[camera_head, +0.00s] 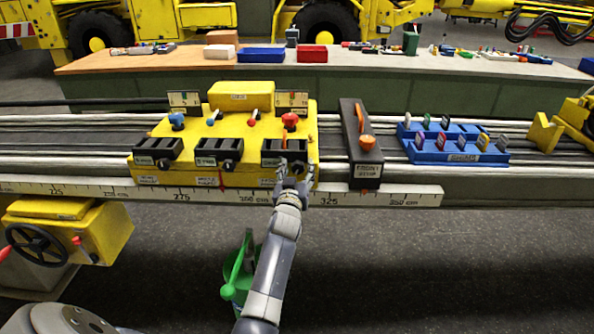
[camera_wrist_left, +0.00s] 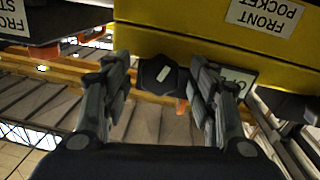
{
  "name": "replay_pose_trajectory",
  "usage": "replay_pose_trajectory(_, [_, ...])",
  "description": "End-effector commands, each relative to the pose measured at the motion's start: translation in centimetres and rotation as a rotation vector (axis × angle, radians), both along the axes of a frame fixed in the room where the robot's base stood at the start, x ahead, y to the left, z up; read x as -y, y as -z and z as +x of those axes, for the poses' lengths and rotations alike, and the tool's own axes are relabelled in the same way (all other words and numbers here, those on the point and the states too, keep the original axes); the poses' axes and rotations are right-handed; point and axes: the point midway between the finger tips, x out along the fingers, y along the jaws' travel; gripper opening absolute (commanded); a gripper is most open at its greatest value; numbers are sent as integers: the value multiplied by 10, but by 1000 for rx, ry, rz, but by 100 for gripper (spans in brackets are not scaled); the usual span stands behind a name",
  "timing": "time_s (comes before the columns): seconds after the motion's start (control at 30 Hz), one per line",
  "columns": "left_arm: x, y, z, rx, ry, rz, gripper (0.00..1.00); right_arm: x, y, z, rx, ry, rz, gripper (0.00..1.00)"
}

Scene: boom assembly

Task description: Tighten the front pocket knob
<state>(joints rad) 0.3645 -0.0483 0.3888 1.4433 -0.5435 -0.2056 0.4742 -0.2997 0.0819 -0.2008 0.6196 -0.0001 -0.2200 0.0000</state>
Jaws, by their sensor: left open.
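The yellow carriage (camera_head: 220,135) carries three black pockets; the rightmost is the front pocket (camera_head: 284,147). Its label, FRONT POCKET (camera_wrist_left: 265,14), reads upside down in the left wrist view. My left gripper (camera_head: 293,170) reaches up to this knob from below. In the left wrist view my left gripper (camera_wrist_left: 160,88) is open, one finger on each side of the knob; contact cannot be told. My right gripper is out of view.
The black front stop (camera_head: 357,145) with an orange handle stands right of the carriage. A blue tray (camera_head: 453,155) of several coloured tags lies farther right. A white ruler (camera_head: 400,196) runs along the front edge. A green can (camera_head: 239,270) stands on the floor below.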

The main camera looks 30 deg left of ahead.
Motion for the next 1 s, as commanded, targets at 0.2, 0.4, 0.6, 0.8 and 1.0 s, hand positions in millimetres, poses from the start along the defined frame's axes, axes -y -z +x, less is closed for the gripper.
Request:
replay_pose_trajectory(0.2, [0,0,0,0,0,1,27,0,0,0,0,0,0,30])
replay_pose_trajectory(0.4, [0,0,0,0,0,1,10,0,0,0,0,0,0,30])
replay_pose_trajectory(0.6, [0,0,0,-11,0,17,10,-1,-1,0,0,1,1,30])
replay_pose_trajectory(0.8, [0,-1,0,-54,-1,87,10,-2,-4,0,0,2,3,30])
replay_pose_trajectory(1.0, [0,-2,0,-132,0,218,10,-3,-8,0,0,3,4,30])
